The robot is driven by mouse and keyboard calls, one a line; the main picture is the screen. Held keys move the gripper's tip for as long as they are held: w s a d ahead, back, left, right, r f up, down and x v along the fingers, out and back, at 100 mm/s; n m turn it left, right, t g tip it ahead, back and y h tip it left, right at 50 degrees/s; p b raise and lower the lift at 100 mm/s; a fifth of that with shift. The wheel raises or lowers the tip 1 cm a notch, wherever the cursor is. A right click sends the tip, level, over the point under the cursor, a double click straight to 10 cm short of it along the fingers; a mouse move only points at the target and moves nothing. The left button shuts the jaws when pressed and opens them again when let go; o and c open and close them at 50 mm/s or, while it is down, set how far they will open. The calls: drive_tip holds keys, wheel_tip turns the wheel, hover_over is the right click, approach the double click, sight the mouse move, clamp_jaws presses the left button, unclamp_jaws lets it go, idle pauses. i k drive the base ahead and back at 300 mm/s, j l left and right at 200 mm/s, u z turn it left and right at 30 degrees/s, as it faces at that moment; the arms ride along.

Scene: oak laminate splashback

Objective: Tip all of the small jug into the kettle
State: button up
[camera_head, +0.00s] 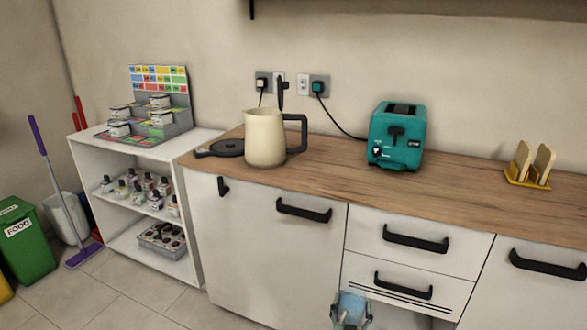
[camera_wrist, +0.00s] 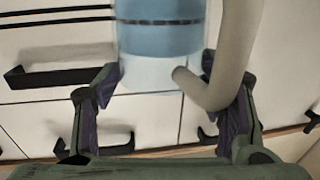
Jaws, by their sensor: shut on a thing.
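The small jug (camera_head: 352,306) is at the bottom of the head view, low in front of the drawers, and looks blue inside. In the wrist view the jug (camera_wrist: 160,40) is see-through with a blue band and a beige handle (camera_wrist: 238,50) on the right. My gripper (camera_wrist: 160,80) has a finger on each side of the jug and is shut on it; the exact contact is partly hidden. The cream kettle (camera_head: 265,138) with a black handle stands upright on the counter, well above and left of my gripper. A dark upright piece shows above its rim, perhaps its lid.
A black round piece (camera_head: 226,147) lies left of the kettle. A teal toaster (camera_head: 397,137) and a yellow rack with bread (camera_head: 520,180) stand to the right. The wooden counter (camera_head: 340,165) is clear between kettle and toaster. Black drawer handles (camera_head: 415,237) stick out.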

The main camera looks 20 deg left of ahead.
sight(265, 143)
drive_tip(key=j+z, duration=0.7)
drive_tip(key=j, duration=0.3)
drive_tip(key=k+j, duration=0.1)
drive_tip(key=j, duration=0.85)
drive_tip(key=k+j+z, duration=0.1)
drive_tip(key=j, duration=0.35)
drive_tip(key=k+j, duration=0.1)
drive_tip(key=j, duration=0.35)
drive_tip(key=k+j+z, duration=0.1)
drive_tip(key=j, duration=0.35)
